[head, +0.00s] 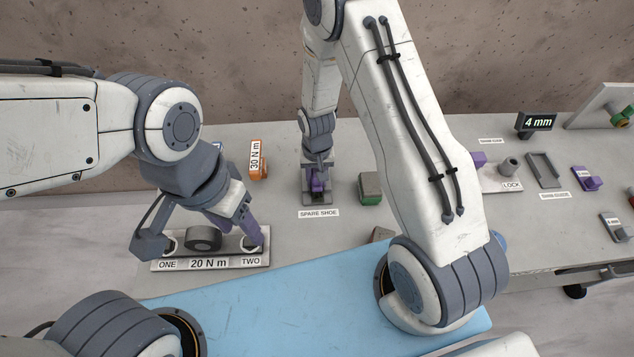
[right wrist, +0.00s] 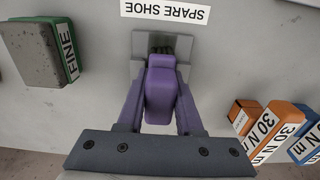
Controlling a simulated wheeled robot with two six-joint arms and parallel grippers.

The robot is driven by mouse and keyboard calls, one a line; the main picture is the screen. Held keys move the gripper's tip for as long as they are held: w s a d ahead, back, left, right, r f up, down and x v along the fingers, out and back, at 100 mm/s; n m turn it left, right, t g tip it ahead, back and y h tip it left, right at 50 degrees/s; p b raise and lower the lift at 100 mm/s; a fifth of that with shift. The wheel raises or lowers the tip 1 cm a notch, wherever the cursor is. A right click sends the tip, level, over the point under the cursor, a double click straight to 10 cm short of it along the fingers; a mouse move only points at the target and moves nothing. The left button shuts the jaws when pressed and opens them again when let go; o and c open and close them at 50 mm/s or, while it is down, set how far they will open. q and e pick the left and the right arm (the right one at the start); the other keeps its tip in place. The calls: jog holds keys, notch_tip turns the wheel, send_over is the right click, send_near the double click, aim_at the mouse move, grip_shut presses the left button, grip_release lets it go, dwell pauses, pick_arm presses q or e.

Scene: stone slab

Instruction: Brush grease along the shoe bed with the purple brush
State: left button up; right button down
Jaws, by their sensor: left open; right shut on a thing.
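My right gripper (head: 318,178) is shut on a purple block-like piece (right wrist: 160,88). It stands at the grey tray (head: 310,199) behind the SPARE SHOE label. The right wrist view shows the piece between two purple fingers, over the tray (right wrist: 183,46), with a dark grooved part at the piece's far end. I cannot tell whether this piece is the brush. My left gripper (head: 235,224) is open, low over the 20 N m plate (head: 210,263), near its TWO end. The shoe bed cannot be made out for certain.
A green-and-grey FINE block (head: 370,188) stands right of the tray. An orange 30 N m block (head: 258,160) stands left of it. A LOCK plate (head: 500,178), small trays and a 4 mm display (head: 536,122) are at the right. A blue mat (head: 290,310) lies in front.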

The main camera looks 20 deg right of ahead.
dwell(0.6)
jog(key=shift+s+a, duration=0.25)
jog(key=shift+s, duration=0.95)
jog(key=shift+w, duration=0.15)
jog(key=shift+w+d, duration=0.25)
jog(key=shift+w, duration=0.85)
jog(key=shift+s, duration=0.15)
jog(key=shift+s+a, duration=0.25)
jog(key=shift+s, duration=0.85)
